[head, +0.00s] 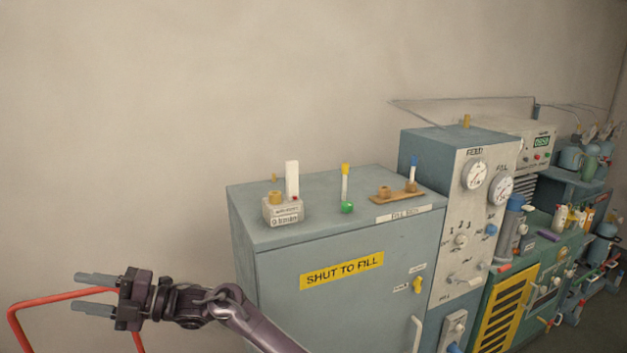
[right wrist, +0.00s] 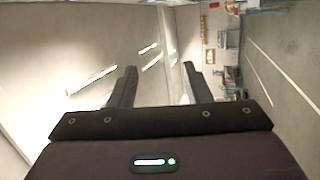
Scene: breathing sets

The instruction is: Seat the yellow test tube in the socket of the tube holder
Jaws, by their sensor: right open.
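The yellow-capped test tube (head: 345,176) stands upright on a small green base on top of the grey-blue cabinet in the head view. The tube holder (head: 398,198), a flat tan board, lies just right of it. A blue-capped tube (head: 412,172) stands at the holder's right part, and a raised tan socket (head: 384,191) at its left part looks empty. My right gripper (head: 78,293) is at the lower left, well away from both, pointing left. It is open and empty; its spread fingers also show in the right wrist view (right wrist: 159,70). My left gripper is not in view.
A white box (head: 283,212) with a tan ring and upright white block stands on the cabinet's left part. The cabinet (head: 330,235) has a yellow "SHUT TO FILL" label. A taller gauge unit (head: 470,210) rises to its right. A red tube frame (head: 40,299) is near my right gripper.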

